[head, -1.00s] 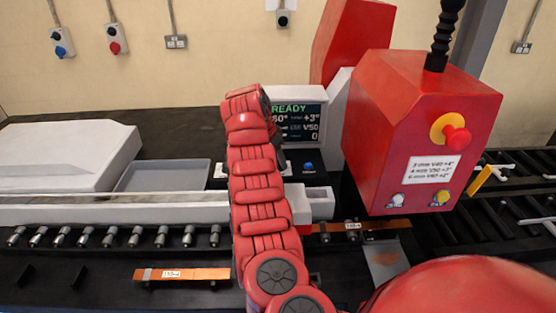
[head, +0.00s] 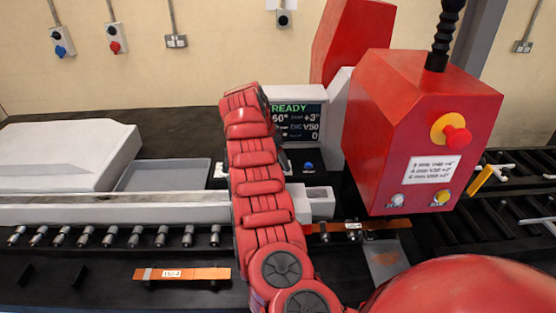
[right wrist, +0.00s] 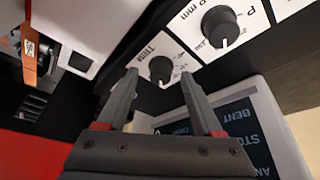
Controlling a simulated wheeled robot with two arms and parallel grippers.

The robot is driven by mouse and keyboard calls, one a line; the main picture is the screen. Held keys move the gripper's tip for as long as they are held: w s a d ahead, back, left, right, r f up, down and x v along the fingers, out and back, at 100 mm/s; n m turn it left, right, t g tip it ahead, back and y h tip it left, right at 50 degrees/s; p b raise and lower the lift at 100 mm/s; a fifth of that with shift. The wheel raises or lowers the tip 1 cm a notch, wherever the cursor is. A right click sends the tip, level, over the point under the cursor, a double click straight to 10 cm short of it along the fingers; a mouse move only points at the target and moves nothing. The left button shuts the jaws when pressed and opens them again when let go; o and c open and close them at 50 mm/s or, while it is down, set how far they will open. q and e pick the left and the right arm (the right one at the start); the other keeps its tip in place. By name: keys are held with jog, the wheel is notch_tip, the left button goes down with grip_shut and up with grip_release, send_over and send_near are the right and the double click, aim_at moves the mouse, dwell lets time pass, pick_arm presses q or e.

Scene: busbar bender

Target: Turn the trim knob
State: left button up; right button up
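The trim knob (right wrist: 161,68) is a small dark round knob with a pale pointer line, on a white plate marked TRIM in the right wrist view. My right gripper (right wrist: 158,77) is open, its two dark fingers pointing at the knob, one to each side of it in the picture. I cannot tell whether they touch it. In the head view my right arm hides the knob and most of the gripper. The display (head: 298,120) reads READY, with 60°, +3°, V50 and 0. My left gripper is not in view.
A larger knob (right wrist: 220,27) sits beside the trim knob. A red control box (head: 422,130) hangs at the right with an emergency stop (head: 457,139) and a settings label (head: 432,170). A blue button (head: 308,166) is right of my arm. A copper bar (head: 190,274) lies at front left.

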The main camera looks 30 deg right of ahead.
jog(key=shift+r, duration=0.15)
jog(key=p+v, duration=0.3)
jog(key=v, duration=1.4)
jog(key=shift+a, duration=0.15)
